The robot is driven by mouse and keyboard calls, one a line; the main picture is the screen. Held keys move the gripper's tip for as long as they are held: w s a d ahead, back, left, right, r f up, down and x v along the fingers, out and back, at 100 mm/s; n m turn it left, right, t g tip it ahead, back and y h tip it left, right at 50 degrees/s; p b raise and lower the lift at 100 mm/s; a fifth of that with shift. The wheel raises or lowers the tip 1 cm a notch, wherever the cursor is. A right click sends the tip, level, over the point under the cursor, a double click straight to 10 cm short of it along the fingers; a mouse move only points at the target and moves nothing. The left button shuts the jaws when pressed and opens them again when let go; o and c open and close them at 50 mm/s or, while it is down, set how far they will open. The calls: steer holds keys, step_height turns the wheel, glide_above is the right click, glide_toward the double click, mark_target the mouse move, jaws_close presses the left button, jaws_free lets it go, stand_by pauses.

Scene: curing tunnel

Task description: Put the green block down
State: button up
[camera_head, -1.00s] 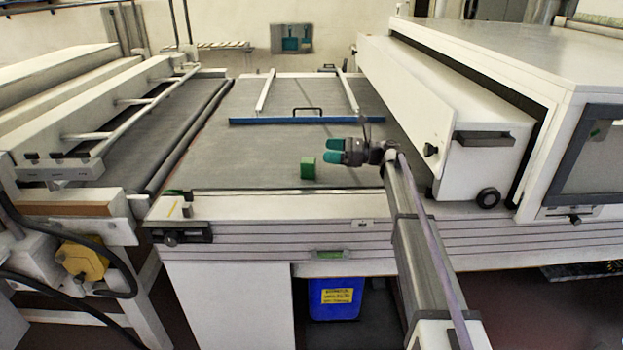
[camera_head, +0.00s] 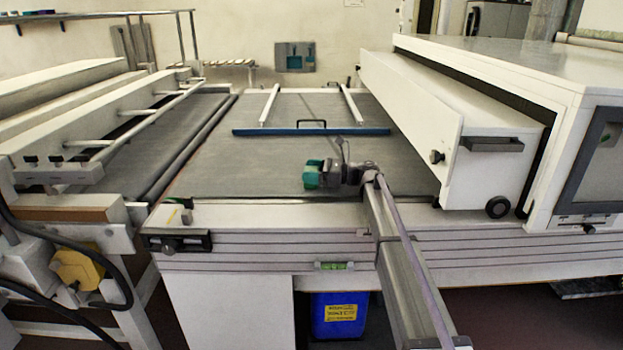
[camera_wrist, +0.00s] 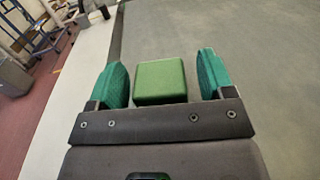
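The green block (camera_wrist: 160,82) sits between the two teal fingers of my gripper (camera_wrist: 164,72) in the wrist view. A narrow gap shows on each side of the block, so the fingers are open around it and not closed on it. In the head view my gripper (camera_head: 318,174) is low over the grey bed (camera_head: 250,150), near its front edge. There the fingers largely hide the block. The block appears to rest on the bed, but its underside is hidden.
A blue bar (camera_head: 270,132) lies across the bed behind my gripper. A white cabinet (camera_head: 500,170) stands to the right, and a roller machine (camera_head: 130,135) to the left. The bed left of the gripper is clear. A blue bin (camera_head: 335,315) is below the bench.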

steer(key=c, duration=1)
